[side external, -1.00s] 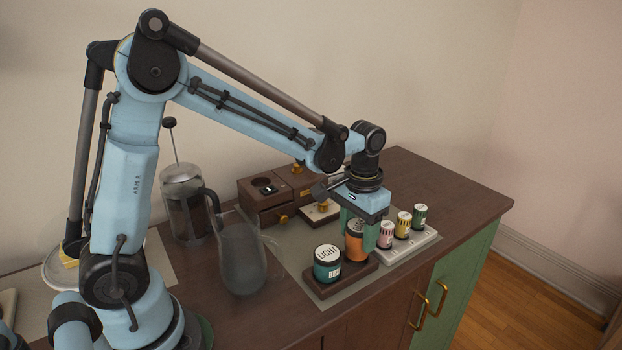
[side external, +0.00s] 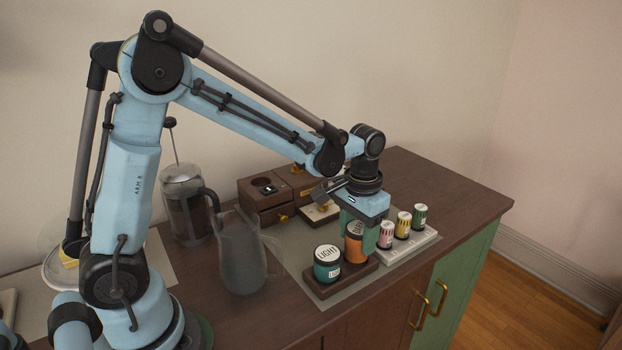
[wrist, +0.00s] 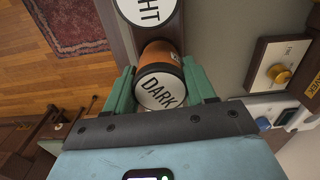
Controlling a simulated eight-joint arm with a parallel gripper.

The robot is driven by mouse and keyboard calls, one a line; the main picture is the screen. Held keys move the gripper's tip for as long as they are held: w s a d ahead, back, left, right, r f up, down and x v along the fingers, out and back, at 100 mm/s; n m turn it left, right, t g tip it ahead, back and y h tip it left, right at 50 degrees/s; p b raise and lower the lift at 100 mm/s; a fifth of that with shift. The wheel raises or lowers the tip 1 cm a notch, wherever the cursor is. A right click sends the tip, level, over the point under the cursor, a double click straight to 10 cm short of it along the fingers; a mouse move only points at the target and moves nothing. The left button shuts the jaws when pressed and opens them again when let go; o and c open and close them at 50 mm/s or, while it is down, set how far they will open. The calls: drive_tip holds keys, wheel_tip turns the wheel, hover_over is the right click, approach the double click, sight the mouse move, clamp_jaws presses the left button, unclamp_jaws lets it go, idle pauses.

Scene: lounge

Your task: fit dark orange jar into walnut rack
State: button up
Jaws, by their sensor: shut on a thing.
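The dark orange jar (side external: 354,244), with a black lid and a white label reading DARK, stands at the right part of the walnut rack (side external: 340,280). In the wrist view the jar (wrist: 158,55) sits between the green fingers of my gripper (wrist: 160,88), one on each side. My gripper (side external: 367,228) is shut on the jar from above. The jar looks upright and low in the rack; its base is partly hidden, so I cannot tell whether it is fully seated. A teal jar labelled LIGHT (side external: 327,264) stands at the rack's left end.
A white rack (side external: 418,243) with pink, yellow and green small jars stands just right of my gripper. A glass pitcher (side external: 241,255) and a French press (side external: 186,205) stand left. A brown grinder box (side external: 264,197) is behind. The counter's right end is clear.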

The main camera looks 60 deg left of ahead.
drive_tip(key=shift+f, duration=1.2)
drive_tip(key=o, duration=1.3)
drive_tip(key=shift+r, duration=3.75)
drive_tip(key=s+r+t, duration=0.1)
drive_tip(key=s, duration=0.1)
drive_tip(key=s+r+t, duration=0.2)
drive_tip(key=s, duration=0.1)
drive_tip(key=shift+s+a+r, duration=0.2)
drive_tip(key=shift+s+a, duration=0.1)
drive_tip(key=shift+a, duration=0.1)
drive_tip(key=shift+s+a+f+m+t, duration=0.1)
drive_tip(key=shift+s+t, duration=0.6)
drive_tip(key=shift+s, duration=0.25)
drive_tip(key=shift+s+a+f+m+t, duration=0.1)
drive_tip(key=shift+s+a+f+t, duration=0.05)
drive_tip(key=shift+s+t, duration=0.65)
drive_tip(key=shift+s+a+f+m+t, duration=0.1)
drive_tip(key=shift+s+t, duration=0.5)
drive_tip(key=shift+s, duration=0.45)
